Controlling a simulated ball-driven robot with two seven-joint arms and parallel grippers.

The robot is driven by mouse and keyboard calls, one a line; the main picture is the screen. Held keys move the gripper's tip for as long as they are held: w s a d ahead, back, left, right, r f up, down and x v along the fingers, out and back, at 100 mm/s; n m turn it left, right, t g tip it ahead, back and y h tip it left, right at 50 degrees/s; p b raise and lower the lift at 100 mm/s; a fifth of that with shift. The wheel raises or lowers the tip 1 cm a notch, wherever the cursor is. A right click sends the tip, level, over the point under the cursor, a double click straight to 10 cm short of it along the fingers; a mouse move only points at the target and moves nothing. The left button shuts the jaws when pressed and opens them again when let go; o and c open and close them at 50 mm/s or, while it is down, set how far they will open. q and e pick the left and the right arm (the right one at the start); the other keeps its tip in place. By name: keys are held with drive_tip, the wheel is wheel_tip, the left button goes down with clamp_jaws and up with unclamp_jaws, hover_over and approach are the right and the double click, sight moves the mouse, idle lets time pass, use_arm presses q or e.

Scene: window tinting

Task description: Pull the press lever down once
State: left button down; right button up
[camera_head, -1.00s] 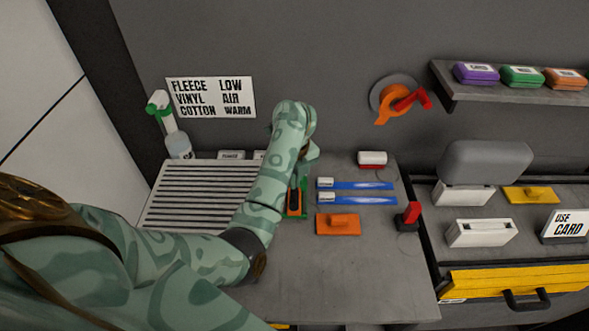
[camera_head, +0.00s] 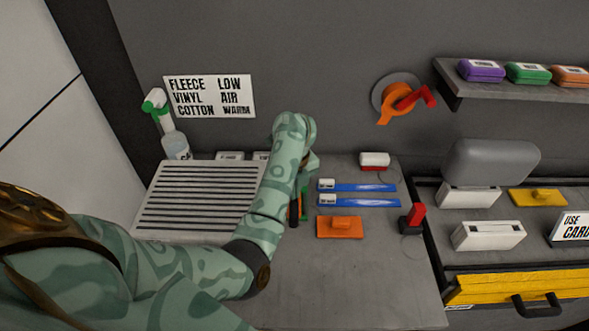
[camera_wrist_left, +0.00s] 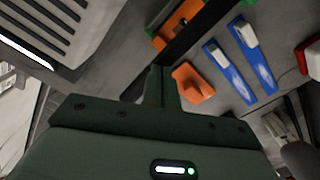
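No part is clearly marked as the press lever. A red upright handle on a dark base (camera_head: 414,217) stands at the bench's right edge, and a red-and-orange handle on a round plate (camera_head: 405,97) is on the wall. My left gripper (camera_wrist_left: 163,85) is over the middle of the bench, its two fingers together with nothing seen between them; my forearm hides most of it in the head view. Beside it is an orange, green and black item (camera_wrist_left: 180,25), partly covered by a long dark bar (camera_wrist_left: 195,40). I cannot tell whether the fingers touch the bar. My right gripper is out of view.
A slatted tray (camera_head: 200,197) lies left, with a spray bottle (camera_head: 172,135) behind. Blue strips (camera_head: 358,201) and an orange block (camera_head: 339,227) lie right of my gripper. A grey padded unit (camera_head: 490,162) stands farther right. The front bench is clear.

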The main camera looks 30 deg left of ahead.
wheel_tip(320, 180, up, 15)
drive_tip(key=p, duration=1.5)
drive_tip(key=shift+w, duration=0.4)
